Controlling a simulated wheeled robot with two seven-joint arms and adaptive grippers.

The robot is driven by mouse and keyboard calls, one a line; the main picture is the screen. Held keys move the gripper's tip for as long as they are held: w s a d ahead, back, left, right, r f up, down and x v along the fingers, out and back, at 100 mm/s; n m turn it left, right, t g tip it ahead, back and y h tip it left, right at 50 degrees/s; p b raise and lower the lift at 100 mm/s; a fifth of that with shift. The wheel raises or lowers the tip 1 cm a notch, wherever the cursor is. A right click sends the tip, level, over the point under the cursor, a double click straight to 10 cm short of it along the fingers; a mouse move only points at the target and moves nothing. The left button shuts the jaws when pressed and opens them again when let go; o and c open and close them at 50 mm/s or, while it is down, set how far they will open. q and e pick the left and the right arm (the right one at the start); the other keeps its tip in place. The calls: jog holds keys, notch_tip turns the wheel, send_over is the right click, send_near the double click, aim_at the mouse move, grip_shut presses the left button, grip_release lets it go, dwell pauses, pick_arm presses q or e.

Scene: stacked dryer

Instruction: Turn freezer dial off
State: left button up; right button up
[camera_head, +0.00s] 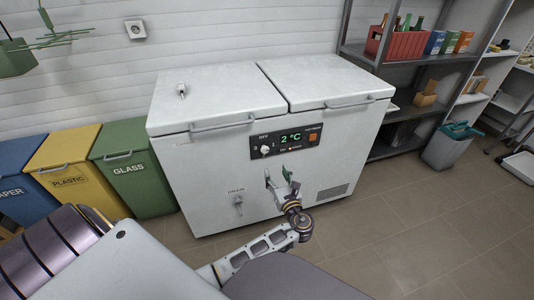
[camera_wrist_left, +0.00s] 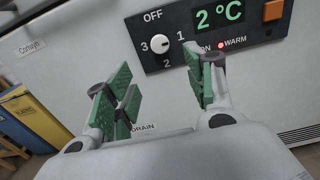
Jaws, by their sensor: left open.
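The white chest freezer (camera_head: 190,160) stands against the wall, both lids shut. On its front is a black control panel (camera_head: 299,133) with a white round dial (camera_head: 265,150). In the left wrist view the dial (camera_wrist_left: 160,44) has OFF, 1, 2 and 3 marked around it; I cannot tell which mark it points at. The green display (camera_wrist_left: 219,17) reads 2 °C, and a red light beside WARM is lit. My left gripper (camera_head: 278,177) is open and empty, below the dial and apart from it. Its green-padded fingers (camera_wrist_left: 160,82) are spread below the dial. My right gripper is not in view.
An orange switch (camera_head: 313,137) sits at the panel's right end. A drain fitting (camera_head: 238,203) is low on the freezer front. Recycling bins (camera_head: 132,172) stand at left, shelves (camera_head: 405,80) at right. The tiled floor in front at right is clear.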

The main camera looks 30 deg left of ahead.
pick_arm(q)
jog(key=shift+w, duration=0.1)
jog(key=b, duration=0.2)
send_near(265, 152)
jog(key=x, duration=0.2)
jog(key=b+x, duration=0.1)
jog(key=x, duration=0.4)
jog(key=shift+w+a+r, duration=0.1)
jog(key=shift+w+a, duration=0.1)
jog(key=shift+w, duration=0.05)
jog(key=shift+b+x, duration=0.35)
jog(key=shift+x, duration=0.45)
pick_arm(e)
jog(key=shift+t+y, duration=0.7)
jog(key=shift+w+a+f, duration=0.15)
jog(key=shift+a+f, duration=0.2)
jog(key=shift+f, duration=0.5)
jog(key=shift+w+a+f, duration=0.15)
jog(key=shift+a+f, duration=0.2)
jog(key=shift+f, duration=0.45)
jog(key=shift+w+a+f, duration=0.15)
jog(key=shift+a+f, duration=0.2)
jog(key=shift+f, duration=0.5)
pick_arm(q)
jog(key=c, duration=1)
